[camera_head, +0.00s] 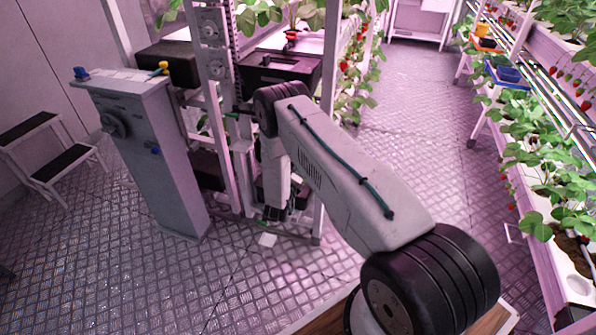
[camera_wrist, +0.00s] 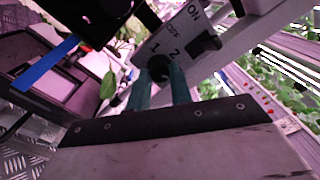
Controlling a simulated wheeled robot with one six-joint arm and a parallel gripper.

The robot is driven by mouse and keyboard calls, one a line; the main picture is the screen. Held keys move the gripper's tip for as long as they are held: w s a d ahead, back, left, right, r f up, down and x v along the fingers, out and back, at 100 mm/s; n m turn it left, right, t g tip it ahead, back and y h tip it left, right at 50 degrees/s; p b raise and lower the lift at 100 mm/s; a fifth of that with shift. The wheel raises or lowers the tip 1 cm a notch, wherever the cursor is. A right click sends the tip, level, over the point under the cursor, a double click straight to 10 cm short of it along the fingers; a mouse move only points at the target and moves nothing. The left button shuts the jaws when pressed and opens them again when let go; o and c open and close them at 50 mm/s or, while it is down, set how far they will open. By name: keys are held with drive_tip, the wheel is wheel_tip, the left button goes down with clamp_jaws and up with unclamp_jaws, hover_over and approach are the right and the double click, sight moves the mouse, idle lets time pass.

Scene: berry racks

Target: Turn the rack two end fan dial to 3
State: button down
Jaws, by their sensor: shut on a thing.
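In the wrist view, a small dark round dial (camera_wrist: 158,65) sits on a pale panel (camera_wrist: 186,45). The marks OFF, 1 and 2 show beside it; a mark 3 cannot be made out. My gripper (camera_wrist: 160,78) has teal fingers, one on each side of the dial, closed on it. The fingers cover part of the dial, so its pointer setting cannot be read. In the head view my arm reaches to the rack's white end post (camera_head: 219,120), and the gripped dial is not clear there.
A dark switch (camera_wrist: 206,44) marked ON is close to the dial. In the head view, a grey pedestal (camera_head: 150,150) with a knob stands left of the rack, with a step stool (camera_head: 45,165) beyond. Planted racks line the right; the aisle floor (camera_head: 415,110) is clear.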

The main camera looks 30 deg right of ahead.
drive_tip(key=shift+m, duration=0.5)
drive_tip(key=c, duration=1.3)
unclamp_jaws()
drive_tip(key=shift+o, duration=0.2)
drive_tip(key=v, duration=0.8)
